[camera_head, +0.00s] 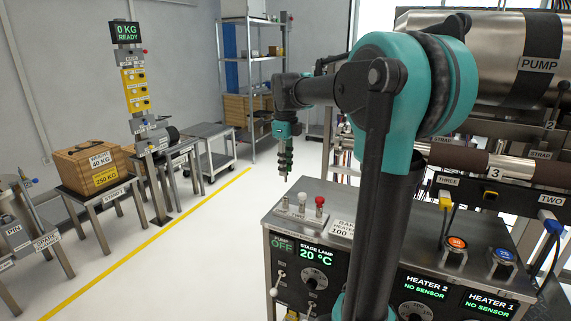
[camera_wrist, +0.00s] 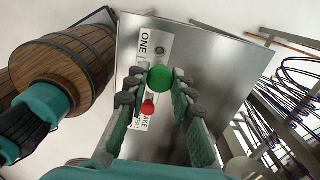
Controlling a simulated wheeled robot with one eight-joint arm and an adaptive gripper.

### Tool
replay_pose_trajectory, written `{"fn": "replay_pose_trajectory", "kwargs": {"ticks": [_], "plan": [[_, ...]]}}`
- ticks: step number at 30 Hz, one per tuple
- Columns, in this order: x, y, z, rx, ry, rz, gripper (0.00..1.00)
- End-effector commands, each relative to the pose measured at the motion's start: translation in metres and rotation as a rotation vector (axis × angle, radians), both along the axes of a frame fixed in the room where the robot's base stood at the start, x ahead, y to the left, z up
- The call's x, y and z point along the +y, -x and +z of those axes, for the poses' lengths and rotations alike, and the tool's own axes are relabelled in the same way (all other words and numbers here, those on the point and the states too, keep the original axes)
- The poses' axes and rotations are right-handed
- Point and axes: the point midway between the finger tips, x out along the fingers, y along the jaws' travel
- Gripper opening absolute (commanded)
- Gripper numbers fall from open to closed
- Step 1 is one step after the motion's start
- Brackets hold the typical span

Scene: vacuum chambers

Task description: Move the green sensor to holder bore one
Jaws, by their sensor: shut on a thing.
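My gripper (camera_head: 286,160) hangs above the left part of the metal console (camera_head: 345,221) in the head view. In the wrist view my gripper (camera_wrist: 157,90) is shut on the green sensor (camera_wrist: 160,76), whose round green top shows between the fingertips. In the head view the green sensor is not clear; only a thin tip shows under the fingers. The holder (camera_head: 300,213) sits on the console's left end, below my gripper, with a white-capped and a red-capped piece upright in it. In the wrist view a label reading ONE (camera_wrist: 145,43) lies beside a small dark round spot (camera_wrist: 160,50).
A red-topped piece (camera_wrist: 148,107) shows close to the fingers in the wrist view. Cables (camera_wrist: 283,95) hang at right there. Orange and blue buttons (camera_head: 456,243) stand on the console's right. A pump (camera_head: 530,65) is behind. The floor at left is clear up to several tables.

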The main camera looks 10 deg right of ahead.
Motion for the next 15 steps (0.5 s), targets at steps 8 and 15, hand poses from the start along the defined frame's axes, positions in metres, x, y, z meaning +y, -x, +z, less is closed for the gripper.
{"fn": "replay_pose_trajectory", "kwargs": {"ticks": [8, 15], "plan": [[0.000, 0.000, -0.012, 0.000, 0.000, 0.000, 0.00], [0.000, 0.000, -0.032, 0.000, 0.000, 0.000, 0.00]]}}
